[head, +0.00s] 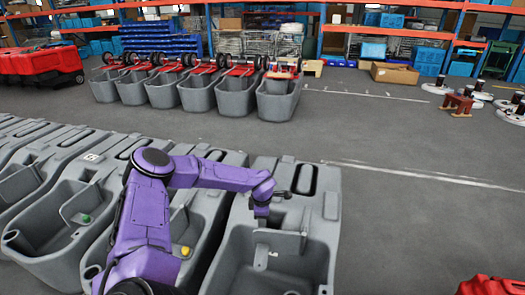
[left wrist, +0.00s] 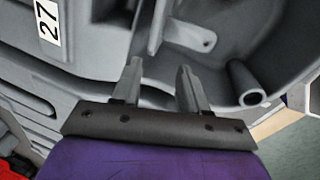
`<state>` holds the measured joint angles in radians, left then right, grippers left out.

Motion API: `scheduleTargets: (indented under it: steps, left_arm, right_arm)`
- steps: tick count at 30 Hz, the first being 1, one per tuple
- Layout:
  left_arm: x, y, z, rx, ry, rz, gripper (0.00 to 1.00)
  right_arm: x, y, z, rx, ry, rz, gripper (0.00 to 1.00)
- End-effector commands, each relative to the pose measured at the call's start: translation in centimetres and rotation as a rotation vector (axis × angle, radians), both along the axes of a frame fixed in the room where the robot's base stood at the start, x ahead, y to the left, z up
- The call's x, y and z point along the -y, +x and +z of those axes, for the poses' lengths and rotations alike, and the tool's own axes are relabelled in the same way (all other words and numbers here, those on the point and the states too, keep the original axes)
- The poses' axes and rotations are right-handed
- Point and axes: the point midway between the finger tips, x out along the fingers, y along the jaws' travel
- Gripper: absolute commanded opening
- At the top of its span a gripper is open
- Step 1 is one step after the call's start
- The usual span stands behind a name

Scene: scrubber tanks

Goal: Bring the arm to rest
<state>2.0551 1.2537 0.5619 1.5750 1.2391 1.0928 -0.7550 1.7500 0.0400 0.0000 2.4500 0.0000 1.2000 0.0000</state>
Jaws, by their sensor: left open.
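My purple left arm reaches in from the lower left of the head view, bent at the elbow over the row of grey tanks. My left gripper (head: 262,212) points down over the right-hand grey tank (head: 325,225), above its inner bracket. In the left wrist view the two fingers of the left gripper (left wrist: 157,82) stand apart with nothing between them. Beyond them are a grey tank wall, a bracket tab with a hole (left wrist: 190,36) and a hollow tube (left wrist: 246,84). Whether the fingers touch the tank cannot be told. My right gripper is not in view.
A neighbouring tank holds a yellow cap (head: 186,251); another holds a green cap (head: 86,218). A second row of grey tanks (head: 275,100) stands behind. Red parts (head: 490,286) show at the lower right. Grey floor (head: 420,150) lies open on the right.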

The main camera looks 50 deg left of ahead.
Motion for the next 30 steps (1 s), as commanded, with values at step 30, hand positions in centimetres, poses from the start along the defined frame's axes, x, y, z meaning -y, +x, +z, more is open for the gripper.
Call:
scheduleTargets:
  steps: [30]
  left_arm:
    - [19.5,-14.1,-3.9,-0.063,0.494,-1.036,0.43]
  right_arm:
    - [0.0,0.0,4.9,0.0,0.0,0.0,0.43]
